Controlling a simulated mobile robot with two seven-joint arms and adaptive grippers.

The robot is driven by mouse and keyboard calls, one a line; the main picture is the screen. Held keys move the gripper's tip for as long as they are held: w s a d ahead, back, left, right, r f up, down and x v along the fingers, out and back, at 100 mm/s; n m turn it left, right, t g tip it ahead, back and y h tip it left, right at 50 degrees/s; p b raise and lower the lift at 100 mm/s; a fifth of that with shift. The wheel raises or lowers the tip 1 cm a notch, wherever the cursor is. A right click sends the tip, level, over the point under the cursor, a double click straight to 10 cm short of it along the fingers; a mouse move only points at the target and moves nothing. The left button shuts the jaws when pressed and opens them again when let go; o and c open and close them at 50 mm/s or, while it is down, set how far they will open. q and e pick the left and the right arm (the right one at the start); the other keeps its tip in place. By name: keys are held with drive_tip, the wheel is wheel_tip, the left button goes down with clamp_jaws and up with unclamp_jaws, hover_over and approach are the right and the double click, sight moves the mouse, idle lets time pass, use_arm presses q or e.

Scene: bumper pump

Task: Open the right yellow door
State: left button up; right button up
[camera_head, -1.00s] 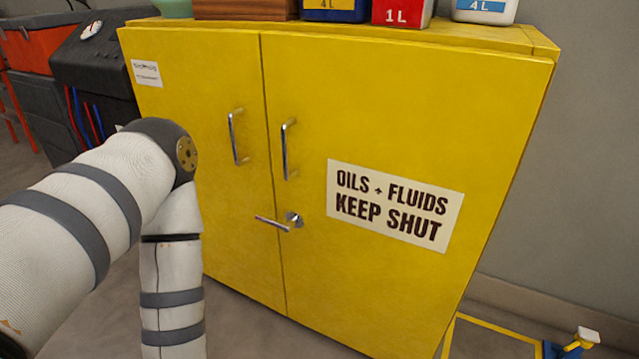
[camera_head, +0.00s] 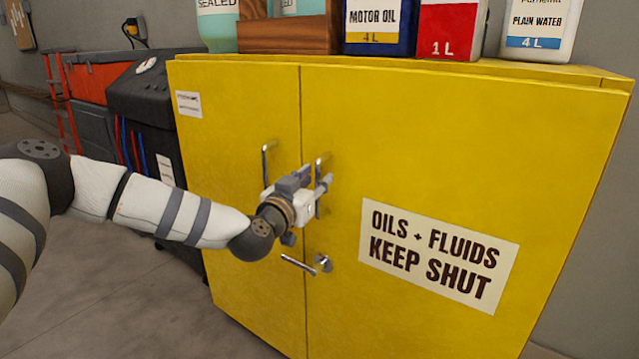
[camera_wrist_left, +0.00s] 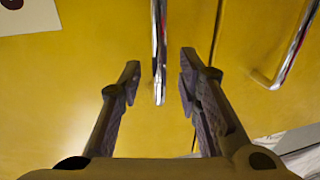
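The yellow cabinet has two doors, and the right yellow door (camera_head: 440,140) is closed flush with the left door (camera_head: 235,130). The right door's metal handle (camera_head: 319,161) is partly hidden by my left gripper (camera_head: 318,186). In the left wrist view, my left gripper (camera_wrist_left: 160,78) is open, with this handle (camera_wrist_left: 158,45) between its two fingers and a gap on each side. The left door's handle (camera_wrist_left: 290,55) shows to the right there. A lever (camera_head: 299,264) with a round lock (camera_head: 323,262) sits below the gripper. My right gripper is not in view.
Bottles stand on the cabinet top: motor oil (camera_head: 376,22), a red one (camera_head: 445,25) and plain water (camera_head: 536,24), beside a wooden box (camera_head: 285,35). A black machine (camera_head: 150,95) stands left of the cabinet. The floor (camera_head: 110,260) in front is clear.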

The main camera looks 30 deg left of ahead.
use_arm(q)
drive_tip(key=shift+w+a, duration=0.1)
drive_tip(key=shift+w, duration=0.75)
drive_tip(key=shift+c, duration=0.2)
clamp_jaws()
drive_tip(key=shift+s, duration=0.15)
